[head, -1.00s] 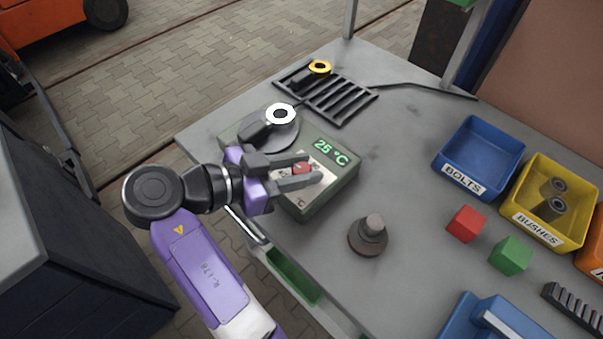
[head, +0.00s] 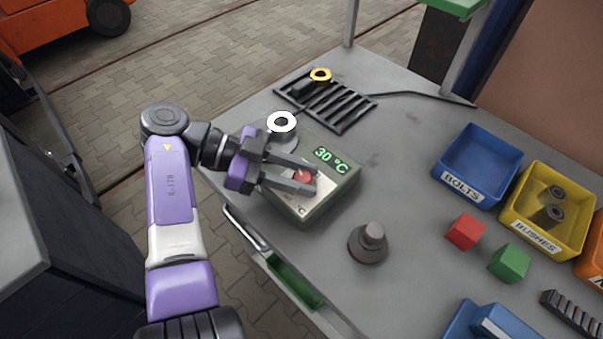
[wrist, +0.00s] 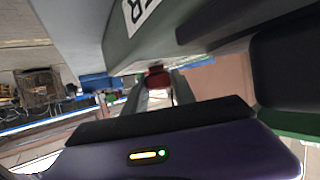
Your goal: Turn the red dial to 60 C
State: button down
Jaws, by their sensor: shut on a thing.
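The red dial (head: 302,177) sits on the light front panel of a green heater box (head: 336,195) on the grey bench. The box's green display (head: 329,155) reads 30 °C. My gripper (head: 305,178) reaches in from the left, with one finger on each side of the dial, shut on it. In the wrist view the red dial (wrist: 158,79) shows between the fingers, partly hidden by them.
A black rack (head: 345,112) with a yellow ring (head: 320,75) lies behind the box. A dark stepped part (head: 369,243) stands in front of it. Blue (head: 466,182) and yellow (head: 519,228) bins and red (head: 464,231) and green (head: 509,263) cubes are to the right.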

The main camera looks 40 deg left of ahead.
jog(key=shift+d+f+m+g+h, duration=0.1)
jog(key=shift+f+m+g+h, duration=0.1)
jog(key=shift+m+g+h, duration=0.3)
jog(key=c, duration=1)
grip_release()
jog(key=shift+y, duration=0.3)
jog(key=shift+r, duration=0.1)
jog(key=shift+r, duration=0.1)
